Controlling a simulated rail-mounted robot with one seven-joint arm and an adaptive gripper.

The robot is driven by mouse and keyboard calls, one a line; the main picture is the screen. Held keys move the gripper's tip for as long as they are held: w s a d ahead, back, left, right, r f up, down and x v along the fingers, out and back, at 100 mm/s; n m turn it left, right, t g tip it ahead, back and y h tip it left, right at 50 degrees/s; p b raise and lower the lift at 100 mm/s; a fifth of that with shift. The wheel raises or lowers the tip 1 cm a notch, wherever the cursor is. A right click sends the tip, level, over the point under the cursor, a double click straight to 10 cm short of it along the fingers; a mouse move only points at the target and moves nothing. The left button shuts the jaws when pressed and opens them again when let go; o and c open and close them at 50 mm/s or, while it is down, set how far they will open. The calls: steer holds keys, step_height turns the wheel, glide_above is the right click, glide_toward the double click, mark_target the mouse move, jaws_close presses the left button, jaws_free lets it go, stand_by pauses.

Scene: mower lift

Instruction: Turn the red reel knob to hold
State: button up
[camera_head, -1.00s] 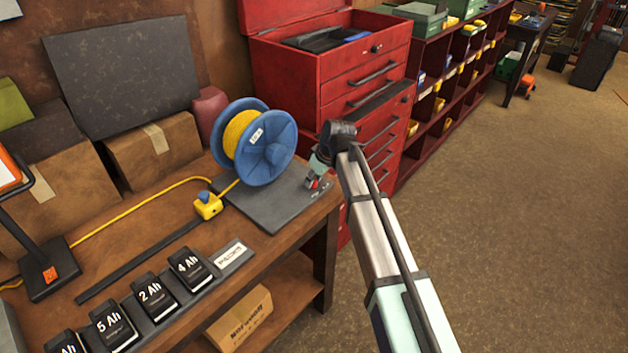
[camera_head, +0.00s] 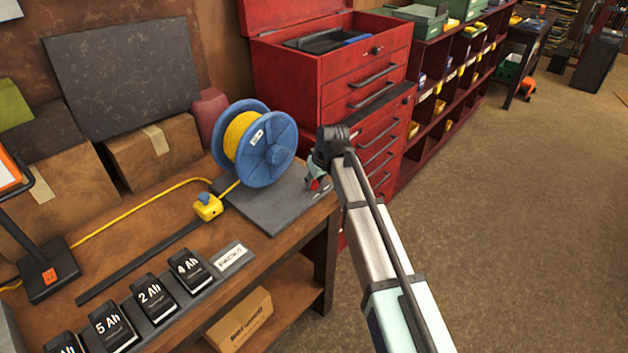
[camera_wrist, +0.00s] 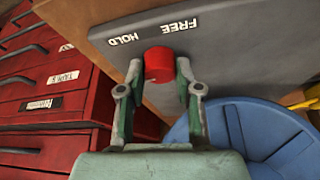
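The red reel knob (camera_wrist: 158,65) stands on a grey plate (camera_wrist: 225,35) printed FREE and HOLD; the labels (camera_wrist: 155,33) appear upside down in the wrist view. My gripper (camera_wrist: 160,72) has one finger on each side of the knob, close against it. No clear gap shows between fingers and knob. In the head view my gripper (camera_head: 315,180) is at the plate's right end, with a bit of red showing between its fingers. The blue reel (camera_head: 268,160) with yellow cord stands on the plate to the left. No pointer on the knob can be made out.
A red tool chest (camera_head: 300,85) stands close behind my wrist. The wooden bench (camera_head: 165,235) carries a yellow cord block (camera_head: 208,206), battery packs (camera_head: 150,297) and cardboard boxes (camera_head: 155,150). The floor (camera_head: 500,230) to the right is open.

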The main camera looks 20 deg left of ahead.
steer(key=o, duration=0.3)
steer(key=shift+o, duration=0.2)
steer(key=v, duration=1.2)
steer(key=shift+w+a, duration=0.1)
